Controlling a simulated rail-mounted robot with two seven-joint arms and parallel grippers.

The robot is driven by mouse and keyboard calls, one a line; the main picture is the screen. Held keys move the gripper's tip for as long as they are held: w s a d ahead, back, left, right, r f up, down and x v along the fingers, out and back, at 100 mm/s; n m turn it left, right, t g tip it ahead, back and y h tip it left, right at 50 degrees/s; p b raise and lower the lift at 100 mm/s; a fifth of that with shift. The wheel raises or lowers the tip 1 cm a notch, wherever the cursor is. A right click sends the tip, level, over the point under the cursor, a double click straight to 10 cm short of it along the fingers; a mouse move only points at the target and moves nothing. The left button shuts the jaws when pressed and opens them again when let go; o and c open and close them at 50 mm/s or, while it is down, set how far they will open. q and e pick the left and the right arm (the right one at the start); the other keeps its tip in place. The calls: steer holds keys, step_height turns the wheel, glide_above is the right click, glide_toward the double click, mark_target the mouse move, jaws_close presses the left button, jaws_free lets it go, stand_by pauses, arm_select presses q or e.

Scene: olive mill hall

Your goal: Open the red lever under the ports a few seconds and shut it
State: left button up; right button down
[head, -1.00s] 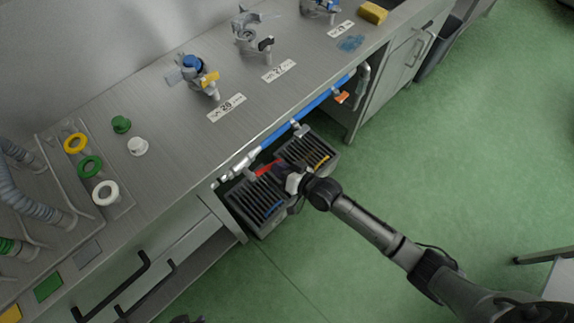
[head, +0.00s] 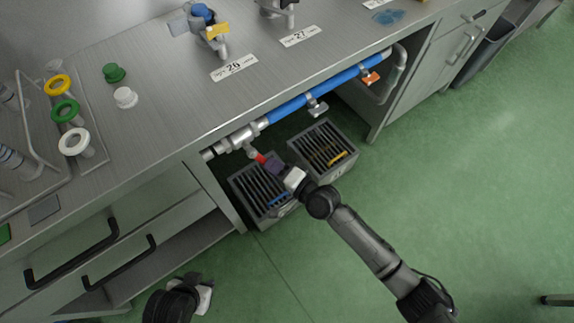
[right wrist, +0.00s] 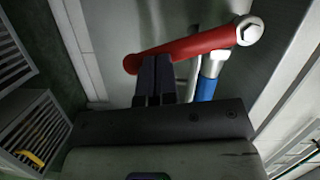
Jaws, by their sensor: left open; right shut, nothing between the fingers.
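The red lever (head: 260,158) sits under the bench edge at the left end of the blue pipe (head: 310,98). In the right wrist view the red lever (right wrist: 190,46) runs across the top from a silver bolt, beside a blue-ended metal piece (right wrist: 208,85). My right gripper (head: 273,163) is at the lever's free part in the head view. Its fingers (right wrist: 155,66) are shut with nothing between them and overlap the lever; I cannot tell whether they touch it. My left gripper (head: 203,297) is open at the bottom of the head view, well away from the lever.
Two slatted grey crates (head: 322,146) stand on the floor under the pipe. An orange handle (head: 370,77) hangs further along the pipe. Drawers with black handles (head: 72,254) are at left.

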steer(key=shift+s+a+f+m+b, duration=0.25)
steer(key=shift+s+a+m+b, duration=0.15)
steer(key=shift+a+m+b, duration=0.25)
steer(key=shift+s+m+y, duration=0.15)
steer(key=shift+m+y, duration=0.15)
steer(key=shift+m, duration=0.15)
stand_by(0.3)
